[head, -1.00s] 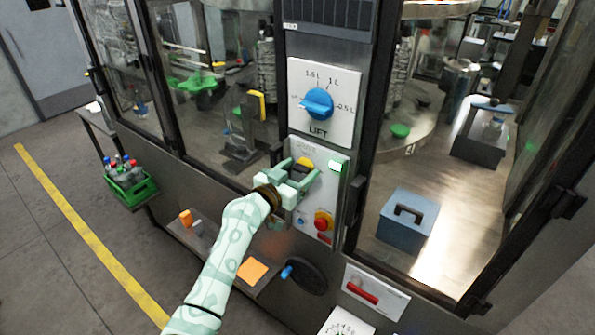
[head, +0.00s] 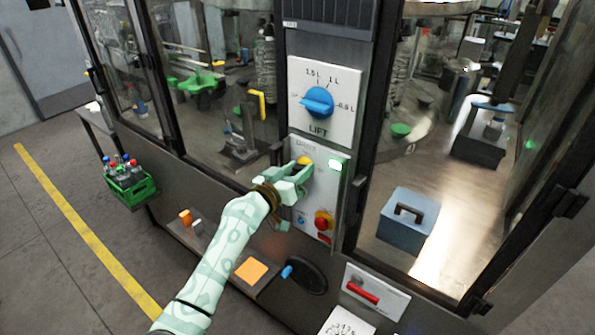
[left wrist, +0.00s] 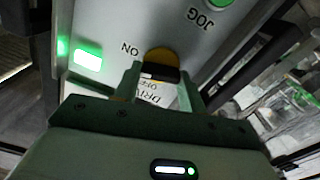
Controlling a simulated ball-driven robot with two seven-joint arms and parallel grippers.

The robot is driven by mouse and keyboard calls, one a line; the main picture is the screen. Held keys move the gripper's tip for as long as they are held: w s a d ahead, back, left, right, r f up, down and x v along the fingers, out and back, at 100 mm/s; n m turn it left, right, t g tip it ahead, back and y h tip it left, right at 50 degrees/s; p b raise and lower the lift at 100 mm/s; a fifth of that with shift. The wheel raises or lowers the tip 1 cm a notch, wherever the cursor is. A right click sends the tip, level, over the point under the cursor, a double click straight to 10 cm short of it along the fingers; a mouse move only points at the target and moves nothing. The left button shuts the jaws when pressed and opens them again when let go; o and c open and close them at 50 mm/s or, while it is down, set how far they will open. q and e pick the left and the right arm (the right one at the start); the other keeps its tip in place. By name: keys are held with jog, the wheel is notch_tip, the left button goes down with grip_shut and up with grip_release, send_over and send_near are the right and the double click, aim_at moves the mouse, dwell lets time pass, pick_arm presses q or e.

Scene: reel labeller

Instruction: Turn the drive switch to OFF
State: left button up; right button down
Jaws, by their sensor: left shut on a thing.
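The drive switch (head: 304,160), a yellow and black knob, sits near the top of the light grey drive panel (head: 330,195). My left gripper (head: 303,172) is shut on it and hides most of it in the head view. In the left wrist view the switch (left wrist: 161,62) shows between the fingertips of my left gripper (left wrist: 162,80). The word ON is printed to its left there, and JOG above right. DRIVE is partly visible between the fingers. My right gripper is not in view.
A green lamp (head: 336,166) is lit on the panel. A red button (head: 323,221) on yellow sits below. The blue LIFT knob (head: 317,101) is above. An orange square (head: 251,271) lies on the ledge. A green bottle crate (head: 131,188) stands at left.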

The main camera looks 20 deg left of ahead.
pick_arm(q)
jog(key=n, duration=0.3)
jog(key=shift+n, duration=0.4)
jog(key=n, duration=0.3)
jog(key=shift+w+a+n, duration=0.1)
jog(key=shift+a+n, duration=0.05)
jog(key=shift+n, duration=0.15)
jog(key=n, duration=0.4)
jog(key=shift+f+p, duration=0.1)
jog(key=shift+p, duration=0.3)
jog(key=shift+n, duration=1.7)
jog(key=shift+f, duration=0.1)
jog(key=o, duration=1)
jog(key=shift+a, duration=0.1)
